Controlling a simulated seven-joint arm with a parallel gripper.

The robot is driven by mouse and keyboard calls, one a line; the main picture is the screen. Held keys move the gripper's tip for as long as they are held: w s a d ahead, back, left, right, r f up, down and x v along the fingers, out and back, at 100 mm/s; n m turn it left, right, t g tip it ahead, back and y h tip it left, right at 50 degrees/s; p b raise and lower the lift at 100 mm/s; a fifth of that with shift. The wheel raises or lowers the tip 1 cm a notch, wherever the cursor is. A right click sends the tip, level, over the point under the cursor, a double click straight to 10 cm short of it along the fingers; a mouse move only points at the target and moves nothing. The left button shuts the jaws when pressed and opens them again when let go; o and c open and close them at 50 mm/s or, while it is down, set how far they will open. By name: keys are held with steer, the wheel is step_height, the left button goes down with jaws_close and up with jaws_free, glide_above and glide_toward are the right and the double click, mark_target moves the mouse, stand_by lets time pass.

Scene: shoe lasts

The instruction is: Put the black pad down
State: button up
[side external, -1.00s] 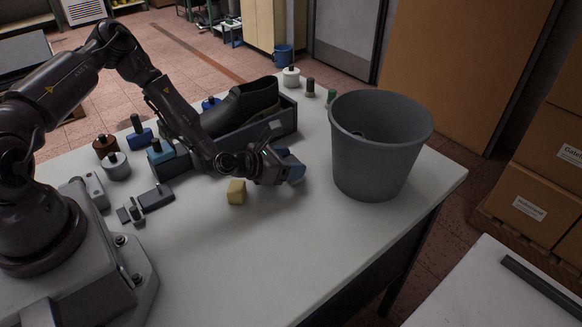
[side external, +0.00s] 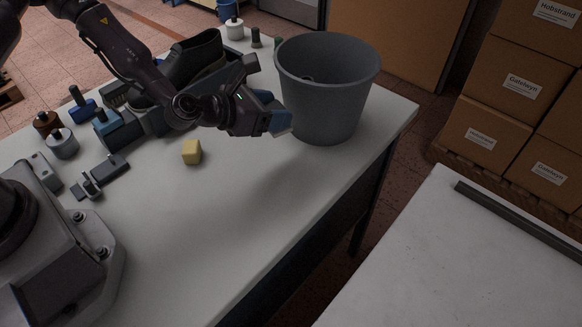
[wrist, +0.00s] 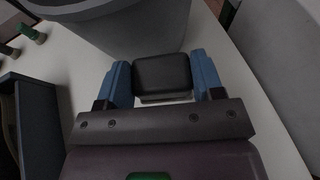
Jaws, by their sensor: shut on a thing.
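The black pad (wrist: 162,74) is a dark block with rounded edges, seen in the wrist view between the two blue fingertips. My gripper (wrist: 162,82) is shut on it, with one finger at each side. In the side external view my gripper (side external: 273,110) is over the white table, just left of and in front of the grey bin. The pad is largely hidden there by the fingers. I cannot tell the exact height of the pad above the table.
The grey bin (side external: 325,105) stands close beyond my gripper. A dark shoe (side external: 190,62) sits in a grey-blue tray (side external: 238,70) behind. Several bottles and small tools are at left. The table front is clear.

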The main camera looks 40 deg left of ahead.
steer(key=s+d+m+h, duration=0.1)
steer(key=s+d, duration=0.2)
steer(key=d, duration=0.6)
steer(key=f, duration=0.8)
steer(key=shift+w+a+f, duration=0.15)
steer(key=shift+a+f, duration=0.1)
steer(key=shift+a, duration=0.05)
steer(key=shift+f, duration=0.15)
steer(key=o, duration=0.9)
steer(key=shift+o, duration=0.2)
